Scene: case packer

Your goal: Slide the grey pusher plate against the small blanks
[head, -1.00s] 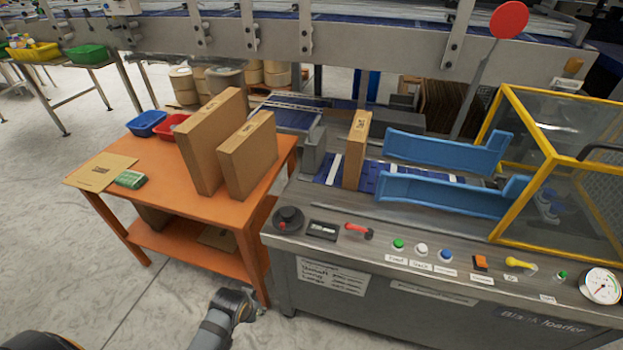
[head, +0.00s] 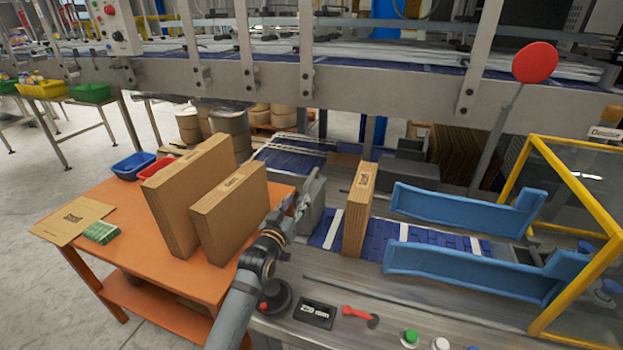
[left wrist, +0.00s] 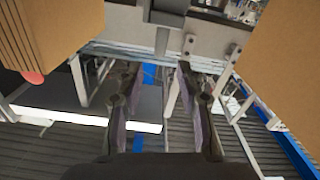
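The grey pusher plate (head: 312,208) stands upright at the left end of the blue loader belt. The small blanks (head: 358,210) stand upright as a brown cardboard stack on that belt, right of the plate, with a gap between. My left gripper (head: 301,203) is at the plate's near left side in the head view; whether it touches the plate I cannot tell. In the left wrist view the fingers of this gripper (left wrist: 155,105) are apart with nothing clearly between them. My right gripper is in neither current view.
Two large cardboard stacks (head: 230,215) stand on the orange table (head: 130,245) close left of my arm. Blue guide rails (head: 470,272) flank the belt on the right. A black knob (head: 275,298) and red-handled lever (head: 358,313) lie in front. A yellow-framed guard (head: 580,200) stands right.

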